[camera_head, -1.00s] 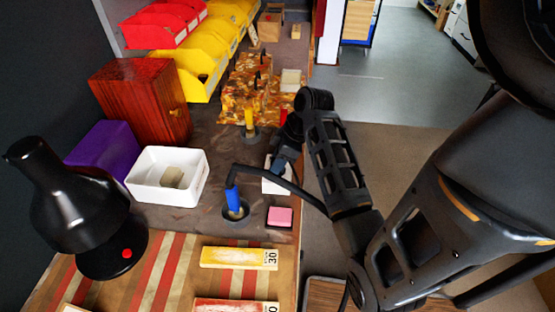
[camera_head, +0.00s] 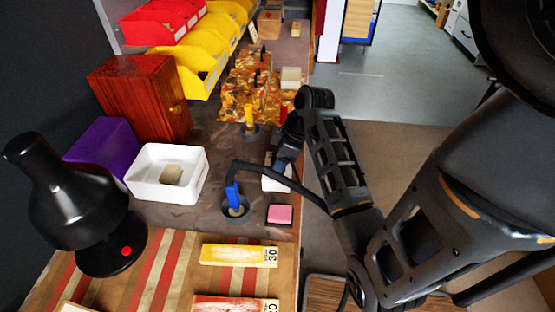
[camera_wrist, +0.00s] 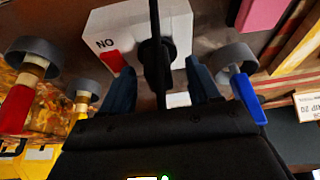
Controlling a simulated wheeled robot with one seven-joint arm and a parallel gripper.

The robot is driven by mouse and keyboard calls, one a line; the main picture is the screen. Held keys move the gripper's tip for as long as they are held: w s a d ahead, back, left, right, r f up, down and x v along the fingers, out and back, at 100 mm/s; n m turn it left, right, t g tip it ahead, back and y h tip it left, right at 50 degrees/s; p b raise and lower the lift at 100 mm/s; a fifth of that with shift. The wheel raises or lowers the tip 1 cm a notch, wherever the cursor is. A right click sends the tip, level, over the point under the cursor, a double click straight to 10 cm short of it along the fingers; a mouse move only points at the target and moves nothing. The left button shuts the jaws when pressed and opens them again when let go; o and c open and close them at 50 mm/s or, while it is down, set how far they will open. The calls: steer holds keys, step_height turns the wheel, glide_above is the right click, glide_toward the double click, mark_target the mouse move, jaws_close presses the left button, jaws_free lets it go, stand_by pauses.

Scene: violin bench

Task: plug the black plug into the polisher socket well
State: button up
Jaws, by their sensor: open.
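My gripper (camera_wrist: 160,70) is open in the wrist view, with one dark finger on each side of a black round part, which I take to be the black plug (camera_wrist: 157,54). The plug sits against a white box (camera_wrist: 108,24) marked "NO" with a red patch. Its round base hides the socket well, so I cannot tell how deep it sits. A black cord (camera_wrist: 154,15) runs in front of it. In the head view, the white box (camera_head: 274,181) is mostly hidden by my gripper (camera_head: 279,163), and the plug cannot be made out.
A blue-handled tool (camera_head: 232,195) stands tilted in a round cup, left of the box. A pink block (camera_head: 280,214) lies nearer. A yellow-handled tool (camera_head: 249,115) stands behind.

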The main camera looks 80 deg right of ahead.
steer(key=v, duration=0.7)
steer(key=shift+r, duration=0.2)
steer(key=shift+s, duration=0.15)
stand_by(0.6)
